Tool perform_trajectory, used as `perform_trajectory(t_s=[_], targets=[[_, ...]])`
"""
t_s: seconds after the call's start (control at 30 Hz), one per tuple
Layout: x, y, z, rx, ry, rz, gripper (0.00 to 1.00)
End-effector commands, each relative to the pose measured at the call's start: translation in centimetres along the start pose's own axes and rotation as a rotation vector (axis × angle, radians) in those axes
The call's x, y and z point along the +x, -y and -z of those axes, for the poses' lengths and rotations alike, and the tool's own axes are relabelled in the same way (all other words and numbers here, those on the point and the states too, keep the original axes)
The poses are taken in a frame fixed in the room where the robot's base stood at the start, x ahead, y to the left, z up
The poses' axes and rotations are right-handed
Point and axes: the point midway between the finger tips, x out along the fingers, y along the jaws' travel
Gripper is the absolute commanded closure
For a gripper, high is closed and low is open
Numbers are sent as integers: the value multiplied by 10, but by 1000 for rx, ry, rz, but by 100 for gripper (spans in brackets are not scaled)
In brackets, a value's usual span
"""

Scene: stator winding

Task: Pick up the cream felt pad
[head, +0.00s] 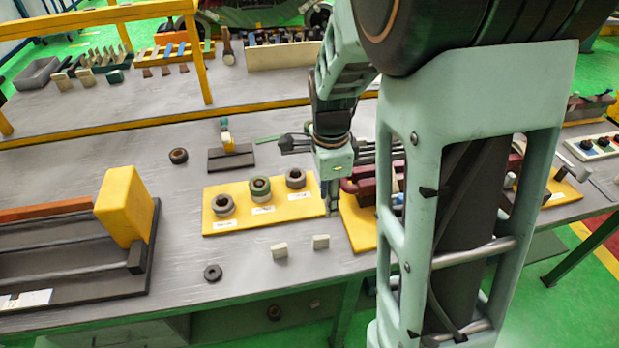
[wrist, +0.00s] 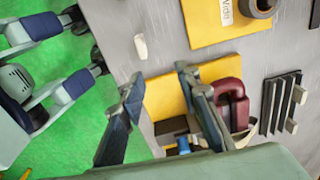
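Two small cream pieces lie on the grey bench in the head view, a left one (head: 279,251) and a right one (head: 321,242). Both look like pads, and I cannot tell for sure which is the felt one. One cream piece (wrist: 140,46) shows in the wrist view, on the bench beyond my fingertips. My gripper (head: 332,208) points down above the bench, just right of and behind the right cream piece. In the wrist view my gripper (wrist: 159,78) has its two fingers apart, with nothing held between them.
A yellow board (head: 262,226) with three ring-shaped parts lies behind the pads. Another yellow board (head: 357,226) with a dark red clamp-like part (wrist: 232,100) is close to my gripper. A dark ring (head: 212,272) lies left of the pads. The bench's front edge is near.

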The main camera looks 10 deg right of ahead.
Motion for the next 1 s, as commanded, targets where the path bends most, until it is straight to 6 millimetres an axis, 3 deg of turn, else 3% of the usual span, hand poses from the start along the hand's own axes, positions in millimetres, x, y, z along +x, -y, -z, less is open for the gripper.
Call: perform_trajectory(t_s=[0.03,0.17,0.4,0.57,0.83,1.0], targets=[[9,-8,-11,16,17,-28,70],[27,-16,-24,38,38,-56,70],[63,-18,-25,38,37,-55,70],[73,-19,-25,37,37,-52,70],[110,-28,-26,38,36,-55,70],[121,-28,-27,36,37,-52,70]])
